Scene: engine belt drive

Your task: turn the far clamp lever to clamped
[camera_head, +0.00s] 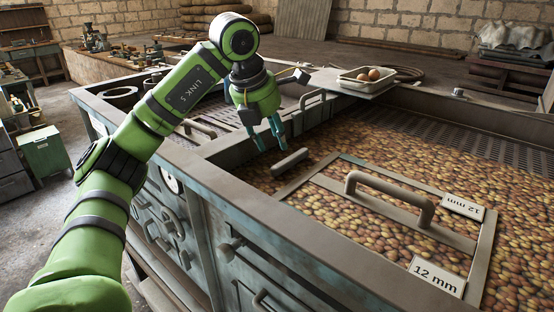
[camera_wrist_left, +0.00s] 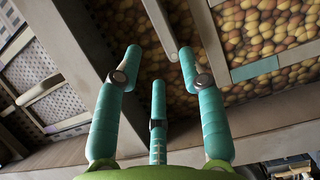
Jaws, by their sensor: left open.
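A short grey bar (camera_head: 290,163), which looks like the far clamp lever, lies beside the far left corner of the screen frame (camera_head: 330,187). It seems to show in the left wrist view as a pale bar (camera_wrist_left: 162,25) ahead of the fingers. My left gripper (camera_head: 269,137) is open and empty, its teal fingers pointing down just behind and above the bar. In the left wrist view the gripper (camera_wrist_left: 160,60) has its three fingers spread, with the bar's end between the two outer tips. I cannot tell whether anything touches. My right gripper is not in view.
The screen frame carries a raised grey handle (camera_head: 390,198) and 12 mm labels (camera_head: 437,276). Brown round produce (camera_head: 400,152) fills the bed around it. A metal wall (camera_head: 225,185) borders the bed at left.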

